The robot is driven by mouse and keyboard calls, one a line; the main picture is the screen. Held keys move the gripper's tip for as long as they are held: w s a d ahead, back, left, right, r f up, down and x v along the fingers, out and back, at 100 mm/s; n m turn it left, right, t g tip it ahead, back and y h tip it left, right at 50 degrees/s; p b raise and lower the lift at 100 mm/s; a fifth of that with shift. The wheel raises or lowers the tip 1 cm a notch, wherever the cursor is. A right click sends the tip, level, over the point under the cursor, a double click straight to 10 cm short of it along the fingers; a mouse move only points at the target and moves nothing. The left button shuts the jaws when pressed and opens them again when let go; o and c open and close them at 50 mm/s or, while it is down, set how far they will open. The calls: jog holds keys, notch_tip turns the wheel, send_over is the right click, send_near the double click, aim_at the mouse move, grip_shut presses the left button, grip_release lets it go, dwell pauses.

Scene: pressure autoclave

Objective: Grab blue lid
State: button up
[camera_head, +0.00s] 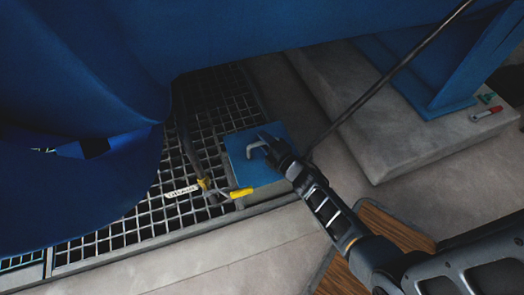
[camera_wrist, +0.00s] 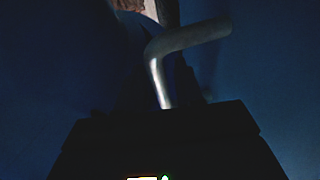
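The blue lid (camera_head: 239,167) is a flat square plate set at the edge of the floor grating, partly covered by my arm's end. A grey bent handle (camera_head: 255,147) stands on it. My gripper (camera_head: 271,143) is over the lid, right at the handle. In the wrist view the metal handle (camera_wrist: 157,76) rises just in front of my dark gripper (camera_wrist: 165,112) and bends to the right. The dark blue surface behind it is in deep shadow. The fingers merge with the dark, so their opening and any contact with the handle are unclear.
A yellow-handled valve (camera_head: 240,193) with a pipe and a white tag (camera_head: 182,191) sits just left of the lid. Large blue machinery (camera_head: 270,35) hangs overhead.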

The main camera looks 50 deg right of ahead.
grip_shut()
dwell(1.0)
jog(key=shift+r, duration=0.1)
